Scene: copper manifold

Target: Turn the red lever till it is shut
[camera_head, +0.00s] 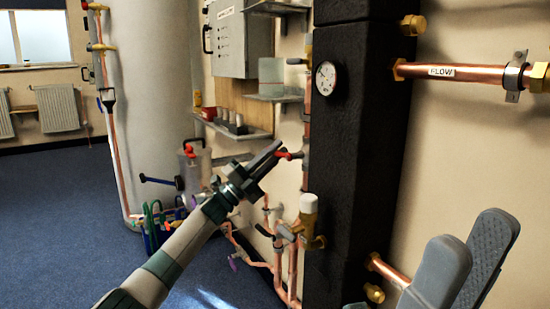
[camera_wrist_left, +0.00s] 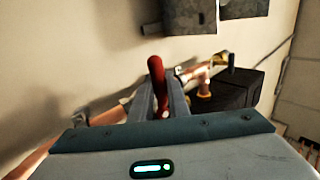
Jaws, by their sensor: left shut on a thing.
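The red lever (camera_head: 290,155) sticks out from the copper pipework, left of the black column. My left gripper (camera_head: 277,150) reaches it from the lower left and is shut on it. In the left wrist view the red lever (camera_wrist_left: 157,76) stands up between the two fingers of my left gripper (camera_wrist_left: 163,105). The fingers hide its lower part. My right gripper (camera_head: 470,255) is at the lower right of the head view, its two grey fingers apart, with nothing seen between them.
The black column (camera_head: 350,150) with a round gauge (camera_head: 326,78) stands just right of the lever. A shelf (camera_head: 232,130) and grey cabinet (camera_head: 240,40) are on the wall behind. Blue floor (camera_head: 60,220) is open at left.

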